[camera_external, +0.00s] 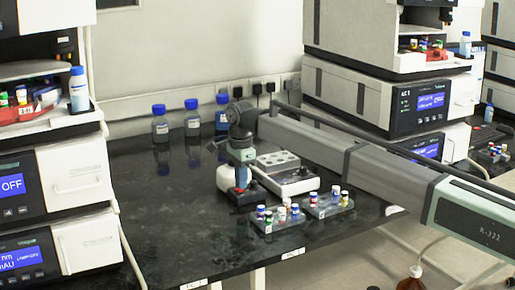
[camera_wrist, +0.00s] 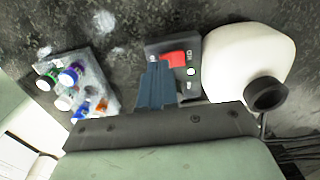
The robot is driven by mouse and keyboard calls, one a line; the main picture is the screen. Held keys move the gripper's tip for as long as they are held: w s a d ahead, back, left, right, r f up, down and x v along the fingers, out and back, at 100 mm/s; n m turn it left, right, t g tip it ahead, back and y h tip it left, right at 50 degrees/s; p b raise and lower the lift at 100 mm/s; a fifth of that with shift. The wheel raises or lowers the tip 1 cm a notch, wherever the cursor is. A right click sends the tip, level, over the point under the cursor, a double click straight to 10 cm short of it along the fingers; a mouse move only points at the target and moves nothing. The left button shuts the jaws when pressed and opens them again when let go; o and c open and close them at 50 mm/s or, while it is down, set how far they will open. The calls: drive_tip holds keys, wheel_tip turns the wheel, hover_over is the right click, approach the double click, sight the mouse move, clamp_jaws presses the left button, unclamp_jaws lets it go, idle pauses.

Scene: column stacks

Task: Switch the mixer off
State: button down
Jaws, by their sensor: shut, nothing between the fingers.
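The mixer (camera_external: 228,178) stands on the black bench in the external view, partly hidden behind my gripper. In the wrist view its white rounded body (camera_wrist: 245,55) has a black cup-like top and joins a dark base (camera_wrist: 193,47). The base carries a red switch (camera_wrist: 174,59) and a small pale green light. My gripper (camera_external: 241,183) points down over the base. In the wrist view my gripper's fingers (camera_wrist: 155,66) are together and empty, just left of the red switch and overlapping its lower left edge. I cannot tell whether they touch it, nor the switch's position.
Two racks of capped vials (camera_external: 268,219) (camera_external: 328,204) stand at right front of the mixer; one shows in the wrist view (camera_wrist: 98,70). A white block device (camera_external: 290,180) is close behind. Blue-capped bottles (camera_external: 160,125) line the back. Instrument stacks flank the bench; its front left is clear.

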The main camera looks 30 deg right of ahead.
drive_tip(key=shift+f, duration=0.55)
idle(0.4)
drive_tip(key=shift+r, duration=2.5)
